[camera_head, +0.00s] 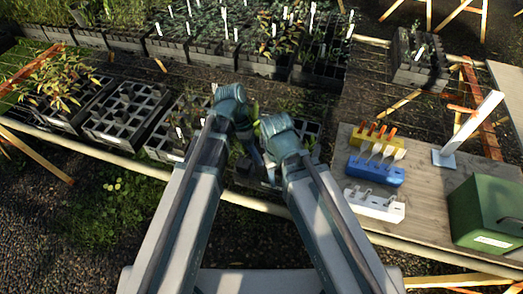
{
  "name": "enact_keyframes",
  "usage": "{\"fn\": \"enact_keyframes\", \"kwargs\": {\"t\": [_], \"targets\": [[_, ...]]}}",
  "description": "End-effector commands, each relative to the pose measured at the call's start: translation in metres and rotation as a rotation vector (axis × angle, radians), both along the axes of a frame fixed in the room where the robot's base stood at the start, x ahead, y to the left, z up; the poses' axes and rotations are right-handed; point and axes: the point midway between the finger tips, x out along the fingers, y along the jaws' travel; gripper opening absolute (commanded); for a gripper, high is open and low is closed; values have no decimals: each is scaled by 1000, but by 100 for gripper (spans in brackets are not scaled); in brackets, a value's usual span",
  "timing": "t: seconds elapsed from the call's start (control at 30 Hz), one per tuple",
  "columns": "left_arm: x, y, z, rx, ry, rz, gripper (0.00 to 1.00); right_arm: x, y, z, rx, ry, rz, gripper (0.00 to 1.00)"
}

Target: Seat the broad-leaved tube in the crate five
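My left gripper (252,150) reaches down over a front-row crate (242,181) in the middle of the view. It is dark and small, and I cannot tell whether its fingers are open or shut. My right gripper's fingers are hidden by its own wrist, close to the right of the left gripper. A bit of green leaf (255,110) shows between the two wrists. I cannot tell whether it belongs to the broad-leaved tube or whether a gripper holds it. No crate number is readable.
The front row also has a leafy crate (62,122), a mostly empty crate (112,138) and a partly filled crate (160,152). Planted crates stand behind.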

Motion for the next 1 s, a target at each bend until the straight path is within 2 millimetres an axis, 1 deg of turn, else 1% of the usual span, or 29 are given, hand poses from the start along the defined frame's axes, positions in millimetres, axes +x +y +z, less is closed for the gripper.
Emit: {"fn": "enact_keyframes", "kwargs": {"t": [1.0], "targets": [[0,0,-40,0,0,0,0,0,0,-40,0,0,0,56]]}}
